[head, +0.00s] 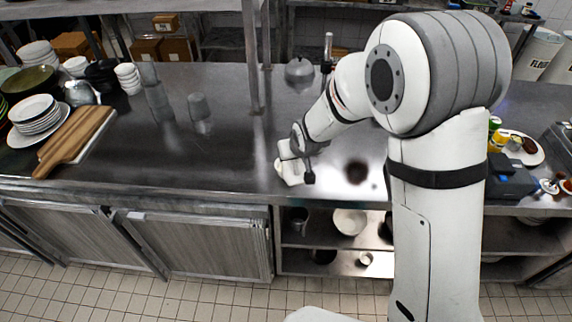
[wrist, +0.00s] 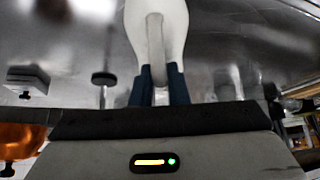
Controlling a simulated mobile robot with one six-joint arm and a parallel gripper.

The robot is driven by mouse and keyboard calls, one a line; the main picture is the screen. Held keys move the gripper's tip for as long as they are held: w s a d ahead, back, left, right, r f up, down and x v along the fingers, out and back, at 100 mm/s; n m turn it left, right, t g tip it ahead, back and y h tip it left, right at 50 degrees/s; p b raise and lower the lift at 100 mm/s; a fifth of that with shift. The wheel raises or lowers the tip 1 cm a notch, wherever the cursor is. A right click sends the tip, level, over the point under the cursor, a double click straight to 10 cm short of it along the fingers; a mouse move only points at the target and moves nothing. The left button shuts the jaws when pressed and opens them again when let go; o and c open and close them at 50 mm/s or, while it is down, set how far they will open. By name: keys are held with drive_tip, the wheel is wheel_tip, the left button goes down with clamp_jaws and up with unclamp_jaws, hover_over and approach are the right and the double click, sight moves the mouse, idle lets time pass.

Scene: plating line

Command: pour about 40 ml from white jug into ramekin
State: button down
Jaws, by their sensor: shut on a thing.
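The white jug (head: 289,173) is at the front part of the steel counter in the head view, partly covered by my gripper (head: 304,160). In the wrist view the jug's handle and body (wrist: 178,18) show at the top centre, with my gripper's dark blue fingers (wrist: 159,86) on either side of the handle. My gripper is shut on it. I cannot tell whether the jug touches the counter, and its inside is hidden. I cannot make out a ramekin on the counter for sure; my arm hides part of it.
The steel counter (head: 225,165) is clear left of the jug. A shelf post (head: 251,55) rises behind. A plate of food (head: 530,154) lies at right.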

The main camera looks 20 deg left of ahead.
sight(297, 164)
drive_tip(key=shift+f+b, duration=0.5)
drive_tip(key=shift+b, duration=0.15)
drive_tip(key=shift+s+r+t, duration=0.1)
drive_tip(key=shift+r+t, duration=0.2)
drive_tip(key=shift+r, duration=0.1)
drive_tip(key=shift+f+y+b, duration=0.3)
drive_tip(key=shift+b, duration=1.1)
drive_tip(key=s+t+y+b, duration=0.1)
drive_tip(key=b, duration=0.9)
drive_tip(key=shift+d+t, duration=0.35)
drive_tip(key=shift+t, duration=0.05)
drive_tip(key=b, duration=0.4)
drive_tip(key=s+t+y+b, duration=0.1)
drive_tip(key=b, duration=0.3)
drive_tip(key=shift+d+f, duration=0.15)
drive_tip(key=shift+d, duration=0.2)
drive_tip(key=shift+s+f+b, duration=0.1)
drive_tip(key=shift+f+b, duration=0.05)
drive_tip(key=shift+b, duration=0.4)
